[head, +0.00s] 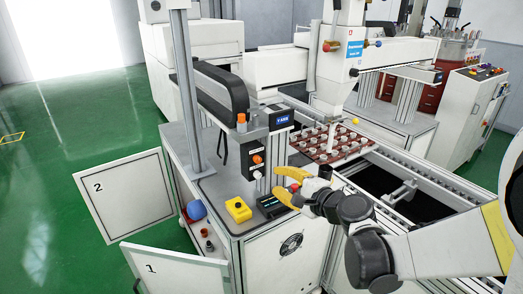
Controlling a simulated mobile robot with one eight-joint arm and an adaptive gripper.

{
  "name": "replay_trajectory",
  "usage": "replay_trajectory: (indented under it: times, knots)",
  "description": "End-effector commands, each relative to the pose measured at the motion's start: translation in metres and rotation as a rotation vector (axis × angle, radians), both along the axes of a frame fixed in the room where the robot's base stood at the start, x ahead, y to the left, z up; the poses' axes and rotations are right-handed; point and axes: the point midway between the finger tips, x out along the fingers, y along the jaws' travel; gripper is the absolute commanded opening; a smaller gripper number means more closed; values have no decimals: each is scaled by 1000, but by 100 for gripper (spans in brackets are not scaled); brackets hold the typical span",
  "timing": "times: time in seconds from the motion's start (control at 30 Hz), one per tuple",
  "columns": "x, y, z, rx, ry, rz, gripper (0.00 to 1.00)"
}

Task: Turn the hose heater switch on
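I cannot tell the remaining distance in depth.
A yellow box with a button (238,209) and a black device with a display (270,206) sit on the table below the panel. A red tray of small parts (335,150) lies on the conveyor behind my gripper. Open doors marked 1 (180,270) and 2 (125,195) stand left.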

Motion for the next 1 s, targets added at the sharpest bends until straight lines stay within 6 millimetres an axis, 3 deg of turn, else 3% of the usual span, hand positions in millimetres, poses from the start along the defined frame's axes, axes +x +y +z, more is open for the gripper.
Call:
replay_trajectory:
  times: [0.1,0.33,0.57,1.0]
  knots:
    - [27,3,-11,241,41,-54,32]
    - [46,0,-28,530,102,-108,32]
    - [61,8,-31,574,112,-113,32]
    - [127,52,-31,570,111,-114,32]
